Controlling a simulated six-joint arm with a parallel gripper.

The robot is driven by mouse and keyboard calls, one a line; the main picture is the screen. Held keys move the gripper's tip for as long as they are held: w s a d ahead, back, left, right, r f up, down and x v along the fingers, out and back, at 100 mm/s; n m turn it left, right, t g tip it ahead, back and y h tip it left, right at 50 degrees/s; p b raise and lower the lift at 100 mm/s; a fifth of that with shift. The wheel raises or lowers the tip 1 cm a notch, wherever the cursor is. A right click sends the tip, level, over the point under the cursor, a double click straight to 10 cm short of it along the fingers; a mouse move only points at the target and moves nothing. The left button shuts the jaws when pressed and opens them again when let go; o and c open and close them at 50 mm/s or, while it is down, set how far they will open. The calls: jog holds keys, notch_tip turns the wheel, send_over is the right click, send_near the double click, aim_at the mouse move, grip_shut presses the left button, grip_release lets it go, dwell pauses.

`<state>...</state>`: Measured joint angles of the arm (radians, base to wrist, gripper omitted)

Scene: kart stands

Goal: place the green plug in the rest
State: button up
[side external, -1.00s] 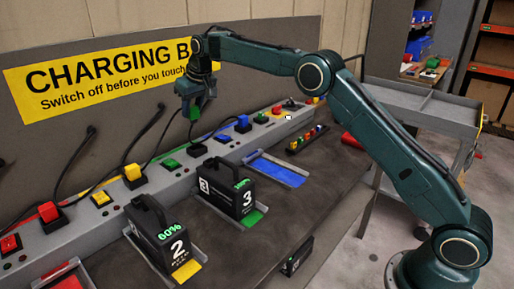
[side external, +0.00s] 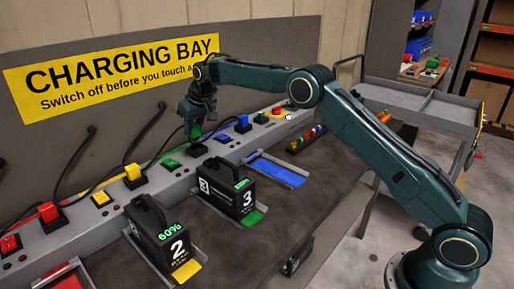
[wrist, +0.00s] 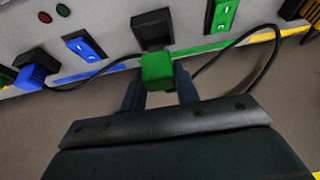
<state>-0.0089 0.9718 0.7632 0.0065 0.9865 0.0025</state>
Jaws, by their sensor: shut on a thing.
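My gripper (side external: 196,134) is shut on the green plug (wrist: 157,71), which shows between its two fingers in the wrist view with its cable running off to the right. In the side view the plug is mostly hidden by the fingers. The black square rest (wrist: 153,29) is on the grey ledge just beyond the plug in the wrist view. In the side view the rest (side external: 197,151) is right below my fingertips. I cannot tell whether the plug touches it. The green switch (wrist: 222,14) is beside the rest.
A blue switch (wrist: 84,47) and a blue plug (wrist: 32,77) are farther along the ledge (side external: 95,226). Battery 3 (side external: 228,190) and battery 2 (side external: 160,240) stand in front of it. A blue-floored empty bay (side external: 277,172) is to the right. Cables hang along the wall panel.

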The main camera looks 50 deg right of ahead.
aim_at(196, 136)
jog(key=shift+f, duration=2.05)
jog(key=shift+f, duration=0.2)
jog(key=o, duration=1)
jog(key=shift+r, duration=0.1)
jog(key=v, duration=1.2)
jog(key=shift+r, duration=0.1)
